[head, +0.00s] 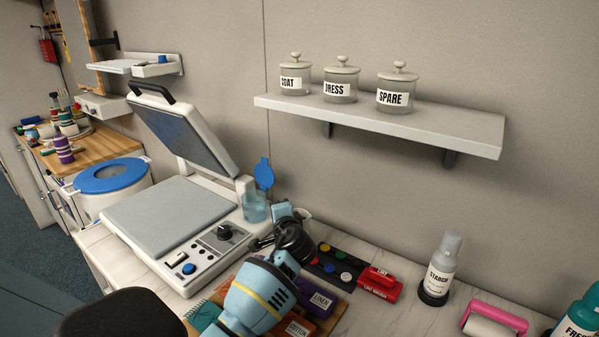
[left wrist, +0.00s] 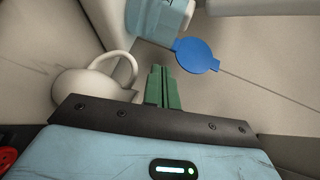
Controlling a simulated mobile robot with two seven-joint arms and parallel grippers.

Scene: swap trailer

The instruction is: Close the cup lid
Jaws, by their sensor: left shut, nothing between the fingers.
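A clear bluish cup (head: 255,209) stands on the counter beside the press. Its round blue lid (head: 264,174) is open and stands up above the rim. In the left wrist view the blue lid (left wrist: 197,55) is ahead and right of my fingertips, and the light-blue cup (left wrist: 155,20) is ahead at the top. My left gripper (head: 281,211) is just right of the cup, its fingertips hidden in the head view. In the left wrist view its green fingers (left wrist: 161,72) are shut and empty, apart from the lid. My right gripper is not in view.
An open press (head: 160,217) stands left of the cup. A white handled vessel (left wrist: 95,85) is close left of my fingers. A shelf (head: 400,122) with labelled jars hangs on the wall.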

